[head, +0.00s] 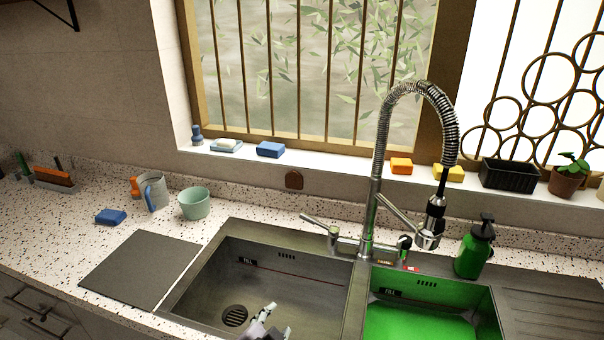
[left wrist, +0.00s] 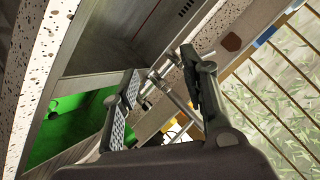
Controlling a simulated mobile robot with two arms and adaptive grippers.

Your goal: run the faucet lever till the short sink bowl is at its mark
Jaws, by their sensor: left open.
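The steel faucet (head: 373,215) stands behind the two sink bowls, its coiled spout hanging over the right side. Its lever (head: 316,222) sticks out to the left, and it shows between my fingers in the left wrist view (left wrist: 163,70). The left bowl (head: 300,285) has a drain, a FULL label and a red line, and its visible floor looks bare. The right bowl (head: 487,300) has a FULL label and bright green inside. I cannot tell which bowl is the short one. My left gripper (head: 265,325) is open and empty, low over the left bowl. My right gripper is not in view.
A green soap bottle (head: 474,248) stands right of the faucet. A grey board (head: 142,268), a mint bowl (head: 194,203), a grey-blue mug (head: 153,191) and a blue sponge (head: 111,217) are on the left counter. Small items and planters line the windowsill.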

